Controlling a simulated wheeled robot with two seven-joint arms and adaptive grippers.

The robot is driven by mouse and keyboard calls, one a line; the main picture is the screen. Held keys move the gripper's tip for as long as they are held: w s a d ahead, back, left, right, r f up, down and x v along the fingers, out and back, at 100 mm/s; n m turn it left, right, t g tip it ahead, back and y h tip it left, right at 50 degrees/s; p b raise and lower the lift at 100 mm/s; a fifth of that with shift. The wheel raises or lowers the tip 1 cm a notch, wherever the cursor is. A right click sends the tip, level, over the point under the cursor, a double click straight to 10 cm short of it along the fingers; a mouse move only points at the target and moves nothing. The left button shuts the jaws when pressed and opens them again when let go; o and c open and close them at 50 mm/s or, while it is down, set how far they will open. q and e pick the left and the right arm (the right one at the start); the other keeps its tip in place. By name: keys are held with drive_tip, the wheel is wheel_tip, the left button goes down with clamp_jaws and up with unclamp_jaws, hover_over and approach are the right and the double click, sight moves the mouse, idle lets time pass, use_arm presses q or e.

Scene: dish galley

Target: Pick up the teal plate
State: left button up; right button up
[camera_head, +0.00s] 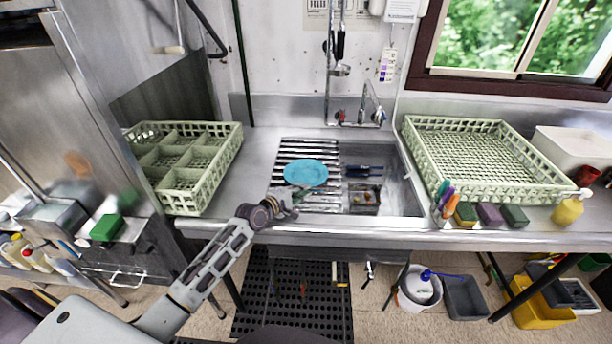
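The teal plate (306,173) lies face up on the slatted rack (290,150) over the left part of the sink. My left arm reaches in from the lower left. My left gripper (296,205) is at the sink's front edge, just in front of and a little left of the plate. It looks small and partly dark against the rack, and I cannot tell whether its fingers are apart. I see no contact with the plate. My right gripper does not show.
A pale green divided crate (217,178) stands left of the sink, and an open pale green crate (545,192) stands to the right. A faucet (362,110) rises behind the sink. Sponges (490,214) and a yellow bottle (570,208) line the right front edge.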

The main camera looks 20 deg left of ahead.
use_arm(q)
drive_tip(key=shift+x, duration=1)
drive_tip(key=shift+w+f, duration=0.1)
drive_tip(key=shift+w, duration=0.2)
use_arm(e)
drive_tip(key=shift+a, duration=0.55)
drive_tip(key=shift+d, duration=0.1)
use_arm(q)
clamp_jaws()
wheel_tip(320, 180, up, 10)
drive_tip(key=shift+p, duration=0.35)
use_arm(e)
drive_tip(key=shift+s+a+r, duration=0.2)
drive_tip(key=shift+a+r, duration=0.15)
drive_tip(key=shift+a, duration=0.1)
